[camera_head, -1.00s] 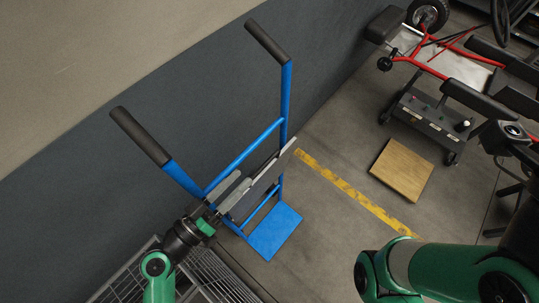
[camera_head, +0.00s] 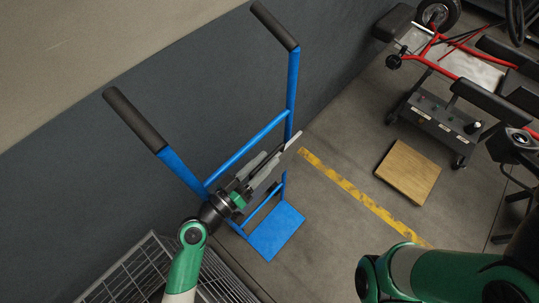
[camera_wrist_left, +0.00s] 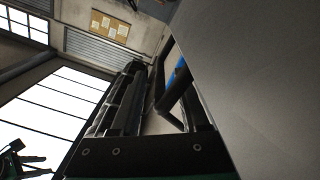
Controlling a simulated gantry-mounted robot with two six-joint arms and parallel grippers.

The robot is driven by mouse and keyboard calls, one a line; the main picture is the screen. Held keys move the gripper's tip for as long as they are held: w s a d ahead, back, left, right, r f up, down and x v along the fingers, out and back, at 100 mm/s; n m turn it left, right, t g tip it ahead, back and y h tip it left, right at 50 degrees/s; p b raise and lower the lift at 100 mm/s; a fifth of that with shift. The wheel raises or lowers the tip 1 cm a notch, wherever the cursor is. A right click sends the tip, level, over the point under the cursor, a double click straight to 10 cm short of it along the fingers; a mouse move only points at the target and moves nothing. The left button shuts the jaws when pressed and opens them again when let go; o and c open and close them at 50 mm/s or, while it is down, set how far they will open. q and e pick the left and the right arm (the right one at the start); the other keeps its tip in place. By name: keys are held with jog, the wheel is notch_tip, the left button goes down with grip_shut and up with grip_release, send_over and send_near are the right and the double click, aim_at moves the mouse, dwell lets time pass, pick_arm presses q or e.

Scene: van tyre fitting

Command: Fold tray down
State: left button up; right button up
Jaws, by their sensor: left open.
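A blue hand truck (camera_head: 291,90) with black grips stands by the dark wall at the left of the head view. Its flat blue plate (camera_head: 275,231) lies out at floor level. My left gripper (camera_head: 262,165) is open between the truck's uprights, above that plate. A thin grey panel edge (camera_head: 292,142) shows beside its fingers; I cannot tell whether they touch it. No tray is clearly recognisable. In the left wrist view, a plain grey surface (camera_wrist_left: 255,75) fills the right side, with a bit of blue frame (camera_wrist_left: 178,75) beside it. My right gripper is not in view.
A wire-mesh rack (camera_head: 150,262) stands below my left arm. A wooden board (camera_head: 408,171) lies on the floor beyond a yellow line (camera_head: 350,189).

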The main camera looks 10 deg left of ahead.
pick_arm(q)
jog(key=shift+x, duration=1.15)
jog(key=shift+s, duration=0.1)
grip_shut()
dwell(0.4)
